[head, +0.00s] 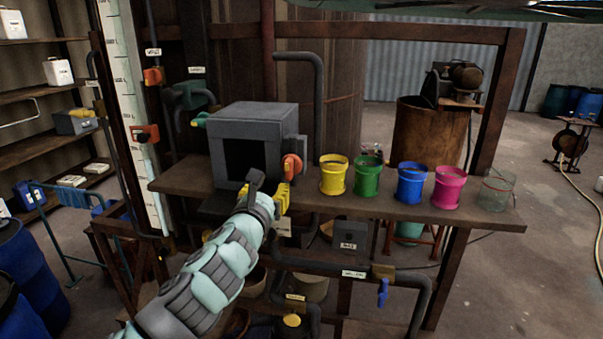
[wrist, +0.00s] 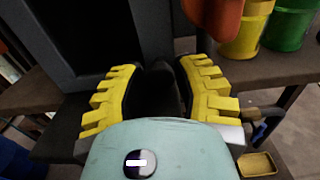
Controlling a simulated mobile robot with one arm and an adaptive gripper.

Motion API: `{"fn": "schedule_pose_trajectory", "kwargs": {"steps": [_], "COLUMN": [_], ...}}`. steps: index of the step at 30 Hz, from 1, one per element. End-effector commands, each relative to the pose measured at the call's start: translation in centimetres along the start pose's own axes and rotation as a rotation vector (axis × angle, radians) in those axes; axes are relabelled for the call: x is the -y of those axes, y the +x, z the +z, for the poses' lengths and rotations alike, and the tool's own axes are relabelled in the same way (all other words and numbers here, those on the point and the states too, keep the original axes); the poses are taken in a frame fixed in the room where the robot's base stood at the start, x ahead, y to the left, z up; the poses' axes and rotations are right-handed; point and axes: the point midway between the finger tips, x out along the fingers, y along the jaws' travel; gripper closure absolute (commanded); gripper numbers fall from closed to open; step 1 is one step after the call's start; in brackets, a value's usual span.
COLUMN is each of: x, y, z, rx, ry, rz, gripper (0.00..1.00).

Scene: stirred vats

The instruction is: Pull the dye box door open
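The dye box (head: 255,122) is a grey box on the brown shelf, with a square dark front framed in grey. I cannot tell whether that dark area is a closed door panel or an opening. The frame also shows at the upper left of the wrist view (wrist: 85,80). My gripper (head: 268,183), with yellow fingers, is in front of the box's lower right front corner. In the wrist view its fingertips (wrist: 164,66) stand apart, with a dark rounded shape between them. I cannot tell whether this is a handle, or whether the fingers touch it.
An orange knob (head: 292,167) sits at the box's right side. Yellow (head: 333,176), green (head: 367,176), blue (head: 411,184) and pink (head: 449,187) buckets and a clear jar (head: 496,190) line the shelf (head: 380,208) to the right. Pipes and valves run below and behind.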

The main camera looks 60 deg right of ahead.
Motion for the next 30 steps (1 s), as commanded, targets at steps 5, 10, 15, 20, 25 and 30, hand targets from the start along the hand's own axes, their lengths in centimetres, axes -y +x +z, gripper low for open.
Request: {"fn": "schedule_pose_trajectory", "kwargs": {"steps": [5,10,15,20,25,30], "x": [-0.04,-0.05,-0.06,-0.08,-0.10,-0.11], "y": [0.00,0.00,0.00,0.01,0.01,0.01], "z": [0.01,0.01,0.02,-0.06,-0.17,-0.21], "rx": [0.000,0.000,0.000,0.000,0.001,0.002], "ry": [0.000,0.000,0.000,0.001,0.003,0.004], "rz": [0.001,0.001,0.001,-0.004,-0.020,-0.030], "gripper": [0.90,1.00,1.00,1.00,1.00,1.00]}}
